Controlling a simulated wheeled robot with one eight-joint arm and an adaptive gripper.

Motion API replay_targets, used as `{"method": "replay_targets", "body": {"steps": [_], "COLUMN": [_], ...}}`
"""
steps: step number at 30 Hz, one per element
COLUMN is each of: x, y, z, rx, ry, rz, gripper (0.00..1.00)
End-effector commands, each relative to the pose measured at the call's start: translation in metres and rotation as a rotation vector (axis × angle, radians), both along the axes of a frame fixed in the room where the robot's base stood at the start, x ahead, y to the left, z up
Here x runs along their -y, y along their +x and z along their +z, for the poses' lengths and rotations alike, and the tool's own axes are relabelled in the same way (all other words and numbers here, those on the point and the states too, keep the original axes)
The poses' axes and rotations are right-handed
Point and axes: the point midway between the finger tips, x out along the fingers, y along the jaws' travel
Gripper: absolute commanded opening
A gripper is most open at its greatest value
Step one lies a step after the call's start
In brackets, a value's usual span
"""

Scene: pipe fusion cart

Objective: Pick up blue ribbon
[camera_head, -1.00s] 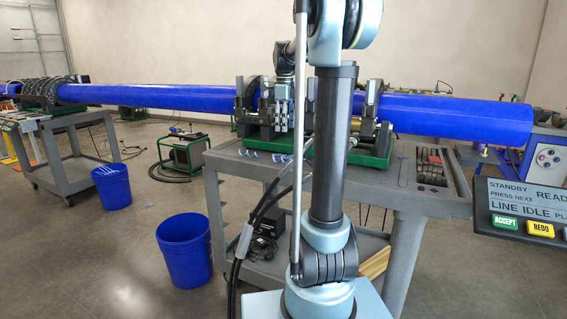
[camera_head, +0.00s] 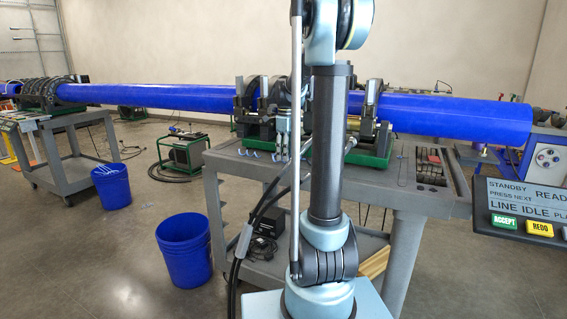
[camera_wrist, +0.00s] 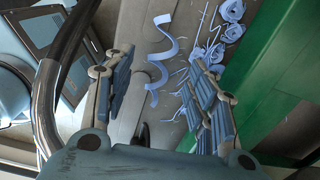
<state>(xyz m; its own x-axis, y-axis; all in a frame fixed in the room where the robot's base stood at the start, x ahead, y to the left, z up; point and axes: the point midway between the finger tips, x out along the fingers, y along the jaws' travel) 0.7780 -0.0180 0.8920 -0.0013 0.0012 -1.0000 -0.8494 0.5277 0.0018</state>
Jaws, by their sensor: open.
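A curled blue ribbon (camera_wrist: 160,55) lies on the grey cart top in the wrist view, between and beyond my fingers. More blue curls (camera_wrist: 228,20) lie to its right, partly behind the right finger. My gripper (camera_wrist: 158,100) is open, its two padded fingers apart with nothing between them touching. In the head view, small light-blue curls (camera_head: 250,153) lie along the cart's front edge, and my gripper (camera_head: 282,148) is low over the cart top just right of them. My arm column hides part of the cart there.
The grey cart (camera_head: 385,187) carries a green-based clamp machine (camera_head: 370,145) holding a long blue pipe (camera_head: 455,115). In the wrist view, the green base (camera_wrist: 265,85) stands close to the right finger. A blue bucket (camera_head: 184,250) stands on the floor at left.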

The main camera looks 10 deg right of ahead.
Motion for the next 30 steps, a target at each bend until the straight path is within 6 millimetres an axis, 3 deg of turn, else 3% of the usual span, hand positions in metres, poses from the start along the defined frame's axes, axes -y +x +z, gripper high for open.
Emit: {"method": "replay_targets", "body": {"steps": [10, 17, 30], "x": [-0.0015, -0.0016, -0.0019], "y": [-0.0001, -0.0002, -0.0001], "z": [-0.0069, -0.0067, -0.0021], "rx": [0.000, 0.000, 0.000], "ry": [0.000, 0.000, 0.000], "rz": [0.002, 0.002, 0.002], "gripper": [0.52, 0.20, 0.20]}}
